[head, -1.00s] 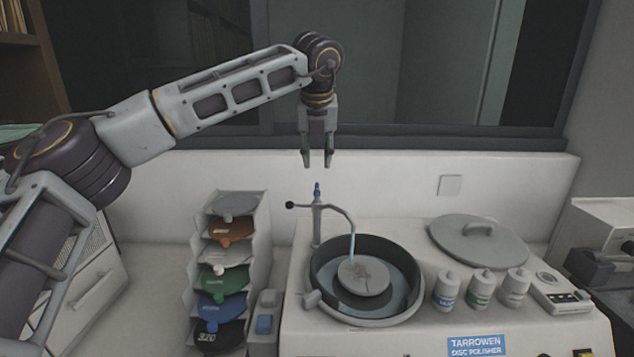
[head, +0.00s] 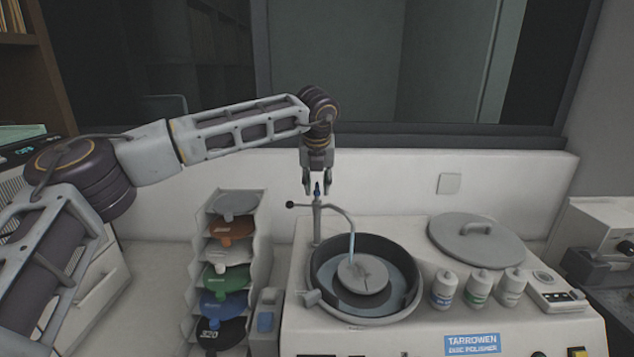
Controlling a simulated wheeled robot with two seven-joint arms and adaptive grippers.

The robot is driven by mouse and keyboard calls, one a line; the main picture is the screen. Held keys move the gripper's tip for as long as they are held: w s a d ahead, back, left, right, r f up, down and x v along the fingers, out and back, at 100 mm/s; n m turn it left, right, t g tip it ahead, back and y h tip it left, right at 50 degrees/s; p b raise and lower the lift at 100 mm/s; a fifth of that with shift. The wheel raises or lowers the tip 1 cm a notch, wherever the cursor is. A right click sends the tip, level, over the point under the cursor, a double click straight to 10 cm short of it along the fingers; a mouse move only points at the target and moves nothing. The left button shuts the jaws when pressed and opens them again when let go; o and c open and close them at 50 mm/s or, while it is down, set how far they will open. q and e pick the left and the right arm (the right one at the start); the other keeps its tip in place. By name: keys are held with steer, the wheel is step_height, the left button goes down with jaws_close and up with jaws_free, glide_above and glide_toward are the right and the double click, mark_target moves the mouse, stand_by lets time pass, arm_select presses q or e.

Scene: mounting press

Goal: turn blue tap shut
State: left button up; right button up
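The blue tap (head: 317,189) is a small blue handle on top of the grey water pipe (head: 317,222) at the back left of the disc polisher. Water appears to run from the spout (head: 352,243) into the polisher bowl (head: 413,296). My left gripper (head: 317,190) points down from above, open, with its fingertips on either side of the blue tap. I cannot tell whether the fingers touch it. My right gripper is not in view.
A side lever with a dark knob (head: 290,205) sticks out left of the pipe. A rack of coloured discs (head: 262,230) stands left of the polisher. A round lid (head: 470,247) and several bottles (head: 445,291) sit at right. A white wall (head: 400,180) stands behind.

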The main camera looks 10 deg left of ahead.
arm_select(q)
jaws_close()
